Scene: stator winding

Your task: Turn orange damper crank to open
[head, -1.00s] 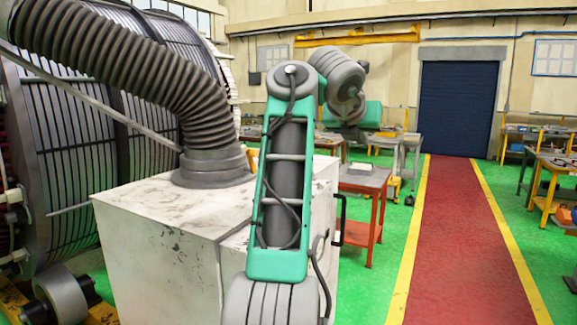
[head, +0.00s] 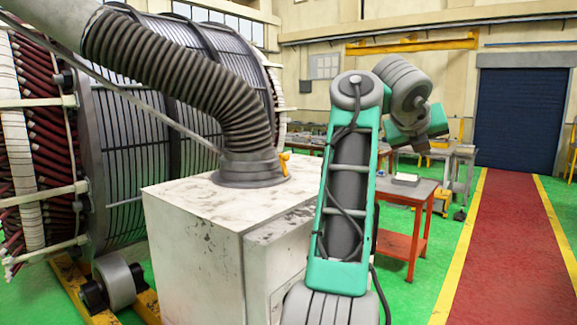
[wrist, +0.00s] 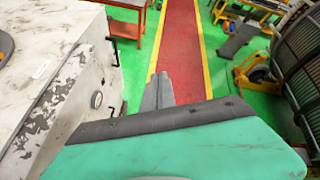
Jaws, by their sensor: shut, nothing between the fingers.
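The orange damper crank (head: 285,160) is small in the head view. It sits at the right side of the collar (head: 250,172) where the ribbed hose meets the white cabinet (head: 190,215). My gripper (wrist: 158,78) shows in the wrist view with its grey fingers together and nothing between them. It points out over the floor and the red walkway, apart from the crank. In the head view my arm rises to the right of the crank, and the fingers are not clear there. The crank is not visible in the wrist view.
The ribbed hose (head: 190,85) bends down onto the cabinet. A large stator (head: 150,130) stands behind it at left. The cabinet's side has a black handle (wrist: 113,50). An orange table (head: 405,215) stands right of my arm. The red walkway (head: 510,245) is clear.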

